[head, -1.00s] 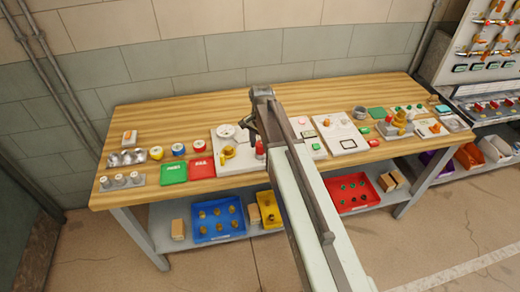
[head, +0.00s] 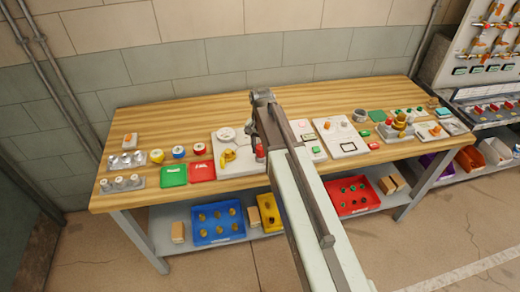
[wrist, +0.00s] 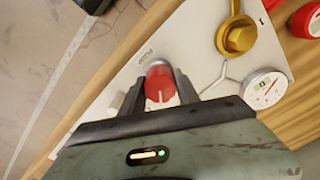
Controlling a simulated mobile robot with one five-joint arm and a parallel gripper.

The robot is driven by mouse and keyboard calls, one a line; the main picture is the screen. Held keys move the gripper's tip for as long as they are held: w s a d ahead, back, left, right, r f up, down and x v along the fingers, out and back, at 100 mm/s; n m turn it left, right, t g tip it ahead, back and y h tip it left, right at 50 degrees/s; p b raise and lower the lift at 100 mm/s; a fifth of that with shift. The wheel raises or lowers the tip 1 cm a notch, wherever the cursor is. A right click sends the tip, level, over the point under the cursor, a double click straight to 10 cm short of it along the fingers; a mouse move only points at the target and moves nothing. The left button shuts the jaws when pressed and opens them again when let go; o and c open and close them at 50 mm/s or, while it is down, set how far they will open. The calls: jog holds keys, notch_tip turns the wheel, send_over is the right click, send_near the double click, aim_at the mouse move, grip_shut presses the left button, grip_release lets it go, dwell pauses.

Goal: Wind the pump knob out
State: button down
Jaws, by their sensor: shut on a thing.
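The red knob (wrist: 159,82), with a pale line on its face, sits on a white panel (wrist: 112,88) in the wrist view. My gripper (wrist: 158,88) has one finger on each side of the knob and is shut on it. In the head view the red knob (head: 260,153) shows at the right part of the white panel (head: 236,168) on the bench. My arm covers part of the panel there, and the fingertips are hard to make out. I take this red knob for the pump knob; the label beside it is too small to read.
A yellow valve handle (wrist: 238,38) and a white dial gauge (wrist: 266,88) stand on the same panel. Green (head: 174,175) and red (head: 202,171) plates lie left of it on the wooden bench (head: 170,122). More panels stand to the right.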

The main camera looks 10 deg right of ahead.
jog(key=n, duration=0.4)
jog(key=shift+n, duration=1.9)
jog(key=c, duration=0.9)
grip_release()
notch_tip(320, 180, up, 8)
jog(key=p, duration=0.8)
jog(key=shift+r, duration=0.1)
